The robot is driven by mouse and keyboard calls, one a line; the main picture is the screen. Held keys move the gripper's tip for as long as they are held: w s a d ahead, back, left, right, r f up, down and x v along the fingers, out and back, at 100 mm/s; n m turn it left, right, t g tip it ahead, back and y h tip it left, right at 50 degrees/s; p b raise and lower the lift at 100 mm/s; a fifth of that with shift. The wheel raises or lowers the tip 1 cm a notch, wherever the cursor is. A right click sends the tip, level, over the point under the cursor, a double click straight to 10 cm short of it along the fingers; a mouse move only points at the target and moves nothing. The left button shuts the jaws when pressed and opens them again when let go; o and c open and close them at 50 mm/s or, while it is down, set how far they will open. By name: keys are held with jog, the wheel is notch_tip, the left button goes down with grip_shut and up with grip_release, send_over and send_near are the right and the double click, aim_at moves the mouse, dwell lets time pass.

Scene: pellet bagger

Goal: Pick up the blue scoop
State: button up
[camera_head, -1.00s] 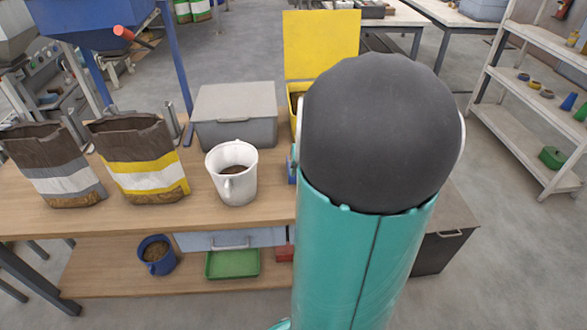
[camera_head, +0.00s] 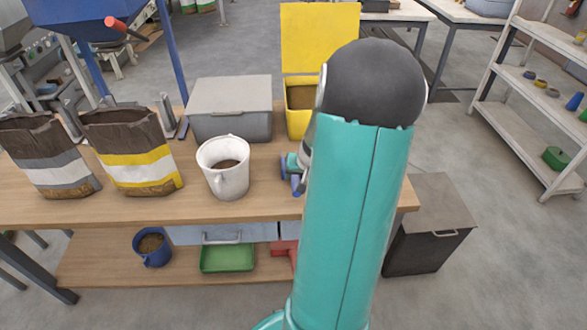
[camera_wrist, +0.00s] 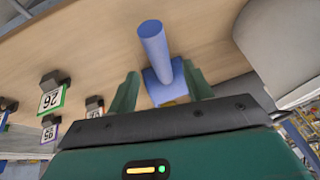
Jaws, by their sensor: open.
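The blue scoop (camera_wrist: 154,44) lies on the wooden table. In the wrist view its round handle points away from my gripper and its square body is between the fingers. In the head view a bit of its blue (camera_head: 297,186) shows beside my arm, right of the white pitcher. My gripper (camera_wrist: 160,72) is open, with one green finger on each side of the scoop's body. I cannot tell whether the fingers touch it. My arm hides most of the gripper in the head view.
A white pitcher (camera_head: 225,180), a grey lidded bin (camera_head: 231,118) and an open yellow bin (camera_head: 300,122) stand around the spot. Two pellet bags, one yellow-striped (camera_head: 133,155), stand left. Numbered tags on black blocks (camera_wrist: 50,92) are at the wrist view's left. A black bin (camera_head: 428,240) stands right.

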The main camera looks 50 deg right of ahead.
aim_at(296, 180)
jog(key=x, duration=0.5)
jog(key=shift+w+f, duration=0.1)
jog(key=shift+f, duration=0.25)
grip_shut()
jog(key=shift+r, duration=0.15)
